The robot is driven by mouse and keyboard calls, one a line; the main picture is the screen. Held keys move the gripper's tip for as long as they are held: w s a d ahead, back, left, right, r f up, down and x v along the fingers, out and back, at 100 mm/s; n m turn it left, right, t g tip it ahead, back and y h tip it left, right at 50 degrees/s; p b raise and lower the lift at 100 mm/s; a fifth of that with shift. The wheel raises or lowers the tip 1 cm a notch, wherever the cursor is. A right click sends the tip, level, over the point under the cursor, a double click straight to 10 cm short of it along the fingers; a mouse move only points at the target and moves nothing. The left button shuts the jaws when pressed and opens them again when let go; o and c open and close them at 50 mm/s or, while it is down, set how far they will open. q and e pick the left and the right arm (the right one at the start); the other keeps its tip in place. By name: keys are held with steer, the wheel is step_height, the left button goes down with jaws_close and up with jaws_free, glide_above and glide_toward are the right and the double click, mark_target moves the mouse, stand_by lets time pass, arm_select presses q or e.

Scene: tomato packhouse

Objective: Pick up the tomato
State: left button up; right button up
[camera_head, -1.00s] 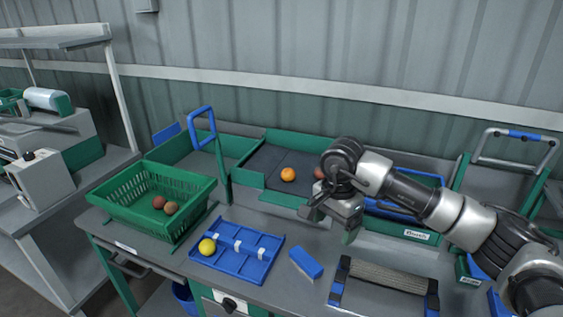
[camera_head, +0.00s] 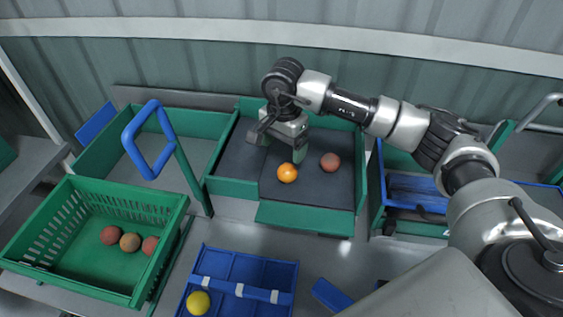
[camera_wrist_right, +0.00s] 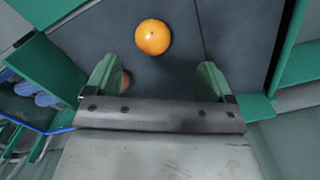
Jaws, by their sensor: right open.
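An orange tomato (camera_head: 288,173) lies on the dark mat of a green-walled tray (camera_head: 312,218). It also shows in the wrist view (camera_wrist_right: 153,37), beyond and between the fingertips. A reddish-brown tomato (camera_head: 330,162) lies to its right on the same mat; in the wrist view a sliver of it (camera_wrist_right: 126,79) shows beside the left finger. My right gripper (camera_head: 279,148) is open and empty, above the mat just behind the orange tomato. Its green fingers (camera_wrist_right: 155,78) are apart, with nothing between them. My left gripper is out of view.
A green crate (camera_head: 68,249) at left holds three brownish-red tomatoes. A blue divided tray (camera_head: 262,272) in front holds a yellow tomato (camera_head: 198,302). A blue upright handle (camera_head: 150,140) stands left of the mat. A blue block (camera_head: 331,295) lies front right.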

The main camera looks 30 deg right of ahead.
mark_target(287, 167)
steer(key=shift+s+f, duration=0.2)
steer(key=shift+f, duration=0.4)
steer(key=shift+s+f, duration=0.15)
steer(key=shift+f, duration=0.4)
steer(key=shift+f+p, duration=0.3)
steer(key=shift+w+d+f, duration=0.1)
steer(key=shift+f, duration=0.2)
steer(key=f+p, duration=0.1)
steer(key=f, duration=0.1)
steer(key=f+p, duration=0.1)
steer(key=shift+s+d+f+p, duration=0.2)
steer(key=shift+d+f+p, duration=0.05)
steer(key=shift+f+p, duration=0.05)
steer(key=shift+f, duration=0.6)
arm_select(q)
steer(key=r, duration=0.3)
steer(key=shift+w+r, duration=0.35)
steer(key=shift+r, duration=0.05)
arm_select(e)
steer(key=c, duration=0.8)
